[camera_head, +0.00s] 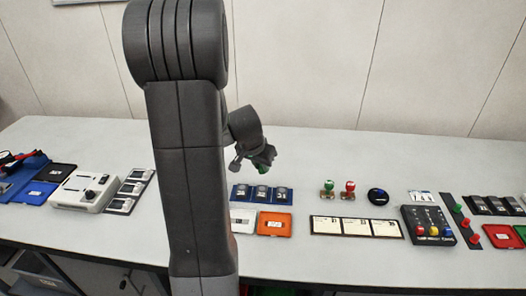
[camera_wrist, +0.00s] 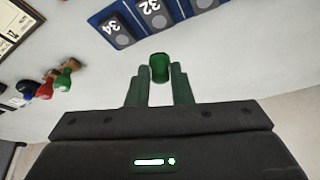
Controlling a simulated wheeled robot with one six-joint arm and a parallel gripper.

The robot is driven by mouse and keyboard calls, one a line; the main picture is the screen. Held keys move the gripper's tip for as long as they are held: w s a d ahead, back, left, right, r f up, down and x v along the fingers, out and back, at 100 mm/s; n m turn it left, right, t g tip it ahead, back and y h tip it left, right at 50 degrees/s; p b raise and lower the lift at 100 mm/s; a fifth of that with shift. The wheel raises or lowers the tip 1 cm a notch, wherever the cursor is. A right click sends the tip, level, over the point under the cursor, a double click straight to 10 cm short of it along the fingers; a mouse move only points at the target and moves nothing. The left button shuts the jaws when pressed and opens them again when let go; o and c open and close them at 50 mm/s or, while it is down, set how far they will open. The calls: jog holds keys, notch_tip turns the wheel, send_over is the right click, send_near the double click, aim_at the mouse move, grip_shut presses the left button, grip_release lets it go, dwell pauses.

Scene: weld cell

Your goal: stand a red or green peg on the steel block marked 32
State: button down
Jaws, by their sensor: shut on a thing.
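My gripper (camera_head: 262,160) is shut on a green peg (camera_wrist: 160,66), held between the two fingertips in the wrist view (camera_wrist: 160,78). In the head view the green peg (camera_head: 266,153) shows partly beside the fingers, above the bench and behind the blue tray. The steel block marked 32 (camera_wrist: 157,20) is in the blue tray (camera_wrist: 118,10), between the block marked 34 (camera_wrist: 123,40) and another block. In the wrist view it lies beyond the fingertips, apart from the peg, and its round top spot looks empty. The block marked 32 also shows in the head view (camera_head: 262,193).
An orange tray (camera_head: 274,224) and a white case (camera_head: 243,221) lie before the blue tray. Green (camera_head: 328,187) and red (camera_head: 348,187) knobbed stamps stand to its right. A dark strip (camera_head: 449,207) at right bears green and red pegs. My arm hides part of the bench.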

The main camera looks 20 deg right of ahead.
jog(key=shift+w, duration=0.15)
jog(key=shift+f+b, duration=0.4)
jog(key=shift+f, duration=0.15)
notch_tip(320, 180, down, 4)
jog(key=b, duration=0.2)
jog(key=shift+f+b, duration=0.1)
jog(key=shift+b, duration=0.3)
notch_tip(320, 180, down, 2)
jog(key=b, duration=0.3)
jog(key=shift+f, duration=0.1)
dwell(0.4)
jog(key=shift+b, duration=0.55)
dwell(0.3)
jog(key=c, duration=1.2)
grip_release()
